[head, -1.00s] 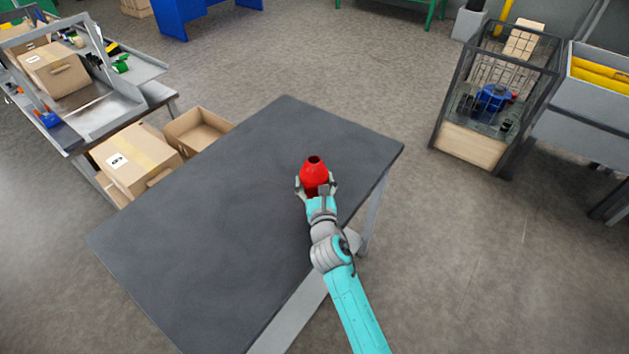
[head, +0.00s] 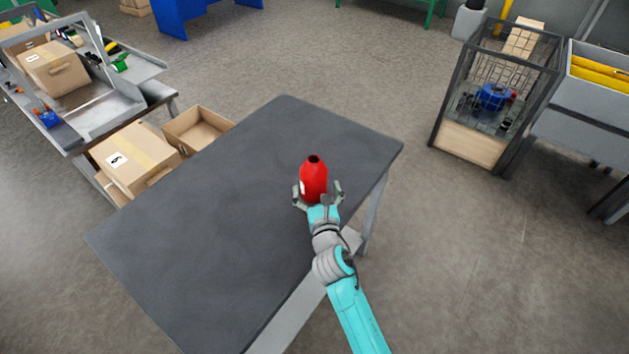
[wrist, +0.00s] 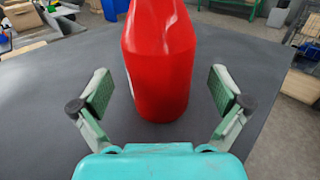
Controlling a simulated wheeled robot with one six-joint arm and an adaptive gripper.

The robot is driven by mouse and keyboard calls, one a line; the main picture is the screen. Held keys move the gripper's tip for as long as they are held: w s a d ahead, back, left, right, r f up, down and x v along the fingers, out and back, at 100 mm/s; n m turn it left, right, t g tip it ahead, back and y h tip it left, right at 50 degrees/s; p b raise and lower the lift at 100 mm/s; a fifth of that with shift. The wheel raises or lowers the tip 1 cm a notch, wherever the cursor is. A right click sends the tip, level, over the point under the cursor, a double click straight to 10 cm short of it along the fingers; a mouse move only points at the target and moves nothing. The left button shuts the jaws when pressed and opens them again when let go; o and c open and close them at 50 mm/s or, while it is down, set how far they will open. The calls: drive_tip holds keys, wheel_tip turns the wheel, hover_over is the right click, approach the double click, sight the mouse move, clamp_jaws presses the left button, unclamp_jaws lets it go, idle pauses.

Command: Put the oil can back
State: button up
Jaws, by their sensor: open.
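The red oil can (head: 313,178) stands upright on the dark grey table (head: 220,220), near its right edge. A bit of white label shows on its left side. My gripper (head: 317,193) is open at the near side of the can. In the wrist view the can (wrist: 160,60) stands in front of my open gripper (wrist: 160,95), with a clear gap between it and each green-padded finger. The top of the can is cut off in the wrist view.
The rest of the tabletop is bare. Cardboard boxes (head: 135,160) stand beyond its left side, near a metal workbench (head: 110,110). A wire-sided cart (head: 468,143) with a blue item stands at the right, next to grey bins (head: 595,90).

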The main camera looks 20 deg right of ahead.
drive_tip(key=s, duration=0.3)
drive_tip(key=s+a, duration=0.1)
drive_tip(key=s, duration=0.5)
drive_tip(key=shift+a, duration=0.2)
drive_tip(key=s+f+m+g+y, duration=0.1)
drive_tip(key=s+f+m, duration=0.2)
drive_tip(key=s+m, duration=0.6)
drive_tip(key=s+f+m+g+y, duration=0.15)
drive_tip(key=s+f+m, duration=0.3)
drive_tip(key=s, duration=0.75)
drive_tip(key=s+d+r+m, duration=0.1)
drive_tip(key=s+r+m, duration=0.3)
drive_tip(key=s+m, duration=0.6)
drive_tip(key=s+r+m, duration=0.5)
drive_tip(key=s+m, duration=0.5)
drive_tip(key=m, duration=0.1)
drive_tip(key=shift+s+d+r, duration=0.2)
drive_tip(key=shift+d+r, duration=0.05)
drive_tip(key=shift+d, duration=0.15)
drive_tip(key=shift+g, duration=0.25)
